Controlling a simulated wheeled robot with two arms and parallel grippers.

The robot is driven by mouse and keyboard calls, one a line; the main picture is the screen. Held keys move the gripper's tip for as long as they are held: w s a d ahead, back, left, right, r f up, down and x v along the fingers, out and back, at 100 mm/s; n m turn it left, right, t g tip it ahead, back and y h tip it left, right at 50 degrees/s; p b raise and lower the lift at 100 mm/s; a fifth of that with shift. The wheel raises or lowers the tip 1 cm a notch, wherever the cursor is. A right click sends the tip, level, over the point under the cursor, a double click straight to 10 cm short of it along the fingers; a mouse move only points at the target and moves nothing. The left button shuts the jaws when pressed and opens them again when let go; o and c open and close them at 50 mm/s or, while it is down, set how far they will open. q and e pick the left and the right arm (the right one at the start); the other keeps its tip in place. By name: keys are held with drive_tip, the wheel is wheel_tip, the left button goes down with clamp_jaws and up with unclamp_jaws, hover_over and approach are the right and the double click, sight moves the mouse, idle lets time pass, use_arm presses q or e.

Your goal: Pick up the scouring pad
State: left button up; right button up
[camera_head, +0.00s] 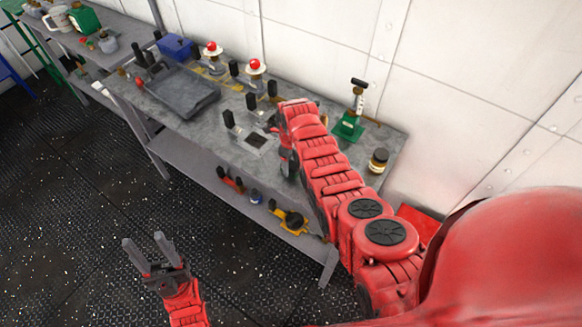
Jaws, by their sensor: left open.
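I cannot pick out a scouring pad for certain. A small dark square (256,140) lies on the grey workbench (215,130), left of my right arm's end; it is too small to tell what it is. My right gripper (287,160) is over the bench near that square, mostly hidden by my red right arm, so its jaws cannot be made out. My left gripper (144,239) is low over the dark floor in front of the bench, with its two grey fingers apart and nothing between them.
A grey tray (184,95), a blue box (174,47), red-topped items (255,68) and a green-based tool (348,126) stand on the bench. A small jar (378,160) is near its right end. The lower shelf holds tools. The floor (70,220) is clear.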

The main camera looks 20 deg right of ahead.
clamp_jaws()
drive_tip(key=shift+r, duration=0.15)
